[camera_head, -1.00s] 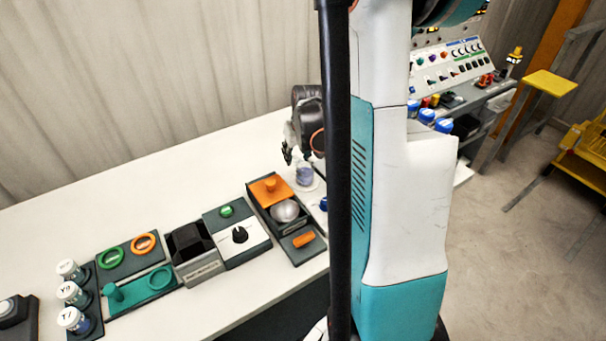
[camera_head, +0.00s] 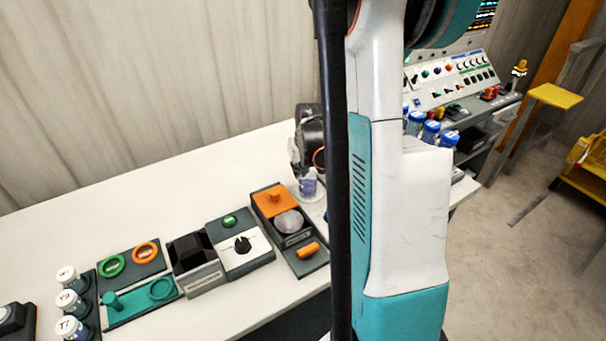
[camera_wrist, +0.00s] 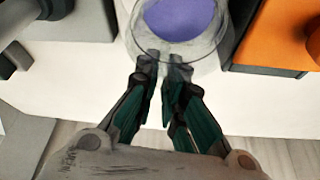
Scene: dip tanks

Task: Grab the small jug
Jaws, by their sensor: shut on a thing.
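The small jug is a clear vessel with purple contents. In the head view the jug (camera_head: 308,187) stands at the table's back, just left of my arm's dark post. In the wrist view the jug (camera_wrist: 180,22) is at the top centre, seen from above and cut off by the frame edge. My gripper (camera_wrist: 165,65) has its fingers close together at the jug's near side, shut on what looks like its handle or rim. In the head view my gripper (camera_head: 299,172) is small and partly hidden beside the jug.
Near the jug are a dark tray with an orange block (camera_head: 273,200) and a silver bowl (camera_head: 289,222). To the left are a dial box (camera_head: 241,245), a black-topped box (camera_head: 196,258), a tray with rings (camera_head: 130,262) and white-capped jars (camera_head: 70,302). The table behind them is clear.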

